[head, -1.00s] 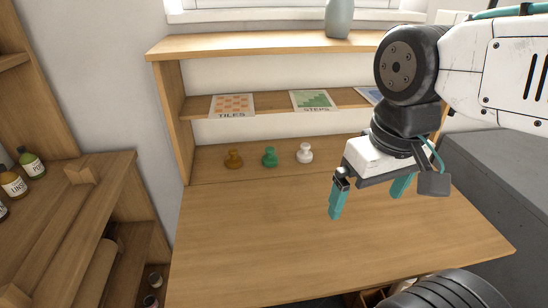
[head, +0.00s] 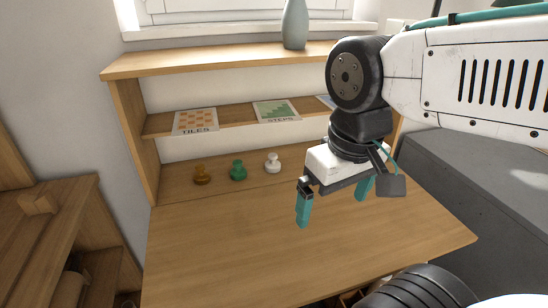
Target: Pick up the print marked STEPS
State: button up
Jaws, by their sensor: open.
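The print marked STEPS (head: 276,111) lies on the middle shelf of the wooden desk unit. It is white with a green stepped shape, and its label is at its front edge. My gripper (head: 334,206) has teal fingers spread apart, with nothing between them. It hangs above the desk top, in front of the shelf and to the right of the STEPS print. The print is not touched by it.
The TILES print (head: 196,121) lies left of STEPS, and a bluish print (head: 326,101) lies to the right, mostly hidden by my arm. Brown (head: 201,174), green (head: 238,170) and white (head: 272,163) knobbed pieces stand below the shelf. A vase (head: 295,25) stands on top. The desk front (head: 230,240) is clear.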

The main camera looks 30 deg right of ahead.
aim_at(276, 112)
jog(key=k, duration=1)
jog(key=u, duration=1.5)
jog(key=i, duration=0.9)
jog(key=z, duration=1.95)
jog(key=i, duration=0.5)
jog(key=u, duration=0.1)
